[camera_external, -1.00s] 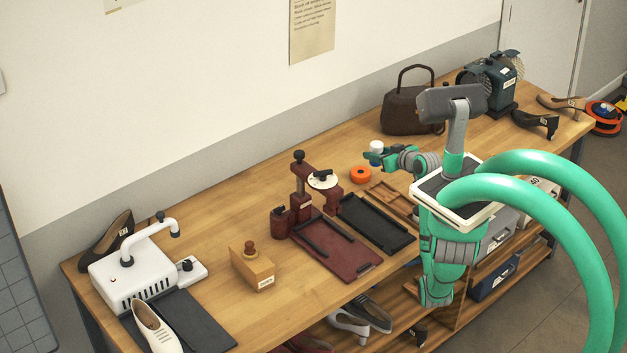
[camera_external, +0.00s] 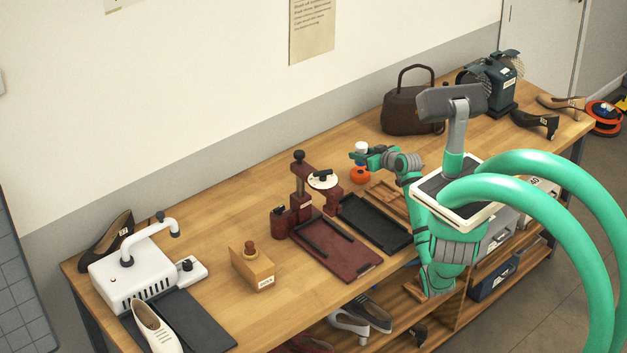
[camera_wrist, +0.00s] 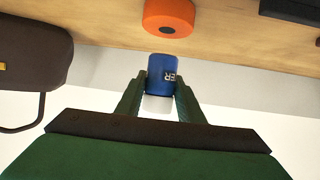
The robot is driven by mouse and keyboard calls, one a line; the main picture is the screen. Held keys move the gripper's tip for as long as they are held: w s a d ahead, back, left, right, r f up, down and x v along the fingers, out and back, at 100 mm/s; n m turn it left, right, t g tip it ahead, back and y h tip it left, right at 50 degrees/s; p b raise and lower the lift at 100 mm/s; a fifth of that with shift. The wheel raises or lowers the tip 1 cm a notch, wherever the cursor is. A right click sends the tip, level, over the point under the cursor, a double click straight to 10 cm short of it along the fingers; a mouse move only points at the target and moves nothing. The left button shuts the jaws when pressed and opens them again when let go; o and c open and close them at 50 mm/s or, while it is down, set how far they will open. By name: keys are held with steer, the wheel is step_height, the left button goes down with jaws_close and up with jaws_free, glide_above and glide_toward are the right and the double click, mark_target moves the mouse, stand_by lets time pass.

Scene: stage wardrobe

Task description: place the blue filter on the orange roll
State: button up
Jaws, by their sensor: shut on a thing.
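The blue filter (camera_wrist: 161,72) is a small blue cylinder with white lettering and a white end. My gripper (camera_wrist: 160,98) is shut on it, one finger on each side, in the wrist view. In the external view my gripper (camera_external: 362,156) holds the filter, whose white part (camera_external: 361,147) shows on top, above the orange roll. The orange roll (camera_external: 360,176) lies on the bench, partly hidden by the gripper. In the wrist view the orange roll (camera_wrist: 169,16) shows its dark centre hole, with a small gap between it and the filter.
A dark red press (camera_external: 301,200) stands left of the roll, with a black tray (camera_external: 376,222) in front. A brown handbag (camera_external: 404,115) stands behind to the right.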

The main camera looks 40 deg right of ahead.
steer(key=shift+w+f, duration=0.15)
steer(key=shift+f, duration=1.55)
steer(key=shift+f, duration=0.15)
steer(key=o, duration=1.1)
steer(key=shift+s+r, duration=0.2)
steer(key=shift+r, duration=0.05)
steer(key=v, duration=1.1)
steer(key=shift+s+r, duration=0.2)
steer(key=shift+s, duration=0.05)
